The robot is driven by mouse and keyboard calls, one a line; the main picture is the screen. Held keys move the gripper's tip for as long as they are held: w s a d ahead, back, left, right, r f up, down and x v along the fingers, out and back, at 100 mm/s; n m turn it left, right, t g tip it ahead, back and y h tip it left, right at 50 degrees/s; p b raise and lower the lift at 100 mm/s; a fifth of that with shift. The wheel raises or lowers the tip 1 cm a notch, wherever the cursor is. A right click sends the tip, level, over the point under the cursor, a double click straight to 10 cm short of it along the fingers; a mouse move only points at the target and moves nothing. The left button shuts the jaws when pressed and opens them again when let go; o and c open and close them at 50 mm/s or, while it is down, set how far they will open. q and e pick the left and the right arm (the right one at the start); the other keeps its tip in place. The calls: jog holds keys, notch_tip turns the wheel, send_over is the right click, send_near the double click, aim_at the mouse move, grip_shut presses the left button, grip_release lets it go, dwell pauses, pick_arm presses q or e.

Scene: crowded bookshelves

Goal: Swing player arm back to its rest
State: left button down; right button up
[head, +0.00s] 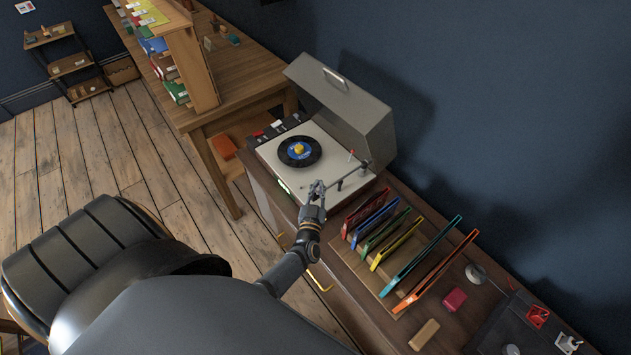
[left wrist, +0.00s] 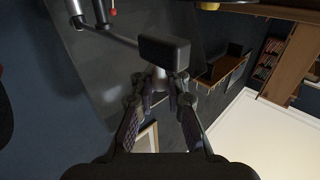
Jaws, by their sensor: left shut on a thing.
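The player arm (head: 356,177) is a thin dark arm at the deck's right side, reaching toward my left gripper (head: 317,186). In the left wrist view the arm's silver tube (left wrist: 118,37) ends in a dark block (left wrist: 164,53) at the fingertips. My left gripper (left wrist: 158,88) is shut on the player arm's end, clear of the record. The exact contact is partly hidden. My right gripper is not in view.
A row of coloured sleeves in a wooden rack (head: 390,293) stands right of the player, close to my left arm. A pink block (head: 454,300) and a tan block (head: 424,335) lie beyond. A wooden desk (head: 238,75) with a book stand is behind left.

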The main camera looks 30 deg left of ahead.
pick_arm(q)
jog(key=shift+s+d+f+y, duration=0.15)
jog(key=shift+s+y, duration=0.05)
jog(key=shift+y, duration=0.1)
jog(key=shift+d+f+n+g, duration=0.1)
jog(key=shift+f+n+g, duration=0.05)
jog(key=shift+n+g, duration=0.15)
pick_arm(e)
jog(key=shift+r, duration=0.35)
pick_arm(q)
jog(key=shift+s, duration=0.1)
jog(key=c, duration=1.6)
grip_release()
jog(key=shift+d, duration=0.1)
jog(key=shift+o, duration=1.1)
jog(key=shift+s, duration=0.15)
jog(key=shift+d+r, duration=0.1)
jog(key=shift+r, duration=0.15)
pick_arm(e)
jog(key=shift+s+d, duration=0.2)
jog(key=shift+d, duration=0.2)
pick_arm(q)
jog(key=shift+f, duration=0.1)
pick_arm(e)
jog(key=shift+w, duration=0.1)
